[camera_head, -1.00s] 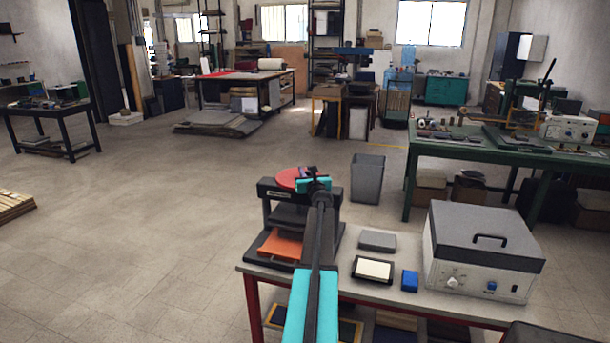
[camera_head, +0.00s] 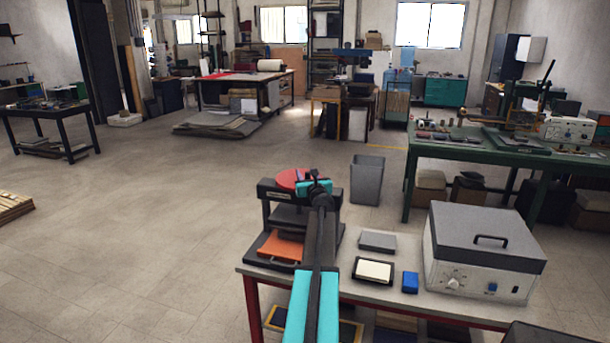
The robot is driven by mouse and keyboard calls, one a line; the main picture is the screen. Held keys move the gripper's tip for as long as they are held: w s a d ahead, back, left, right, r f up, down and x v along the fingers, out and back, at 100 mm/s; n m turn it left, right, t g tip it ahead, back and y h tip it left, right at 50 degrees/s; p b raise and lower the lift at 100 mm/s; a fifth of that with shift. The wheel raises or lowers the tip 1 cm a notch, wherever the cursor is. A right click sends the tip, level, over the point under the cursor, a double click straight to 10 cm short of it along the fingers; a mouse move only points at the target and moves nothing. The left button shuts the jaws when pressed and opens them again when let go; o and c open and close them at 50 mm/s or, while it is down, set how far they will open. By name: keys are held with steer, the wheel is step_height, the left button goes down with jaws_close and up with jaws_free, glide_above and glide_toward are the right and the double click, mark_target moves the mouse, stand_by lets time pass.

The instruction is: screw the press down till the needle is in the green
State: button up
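The press (camera_head: 268,218) is a dark frame on the near table, with a red round handwheel (camera_head: 290,180) on top and an orange plate (camera_head: 280,246) at its base. My gripper (camera_head: 312,176) is at the right side of the handwheel, at the end of my teal and dark arm. Its fingers are small and partly hidden by my own wrist, so I cannot tell whether they are closed on the wheel. No needle or green zone can be made out. My arm hides the right side of the press.
On the near table (camera_head: 405,262) are a grey pad (camera_head: 377,241), a dark-framed cream pad (camera_head: 373,271), a blue block (camera_head: 410,282) and a large grey-white box (camera_head: 480,255). A grey bin (camera_head: 367,180) stands behind. A green workbench (camera_head: 450,149) is at right.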

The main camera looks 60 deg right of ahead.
steer(key=b+v, duration=0.2)
steer(key=v, duration=0.9)
steer(key=shift+s+a, duration=0.3)
steer(key=shift+r, duration=0.1)
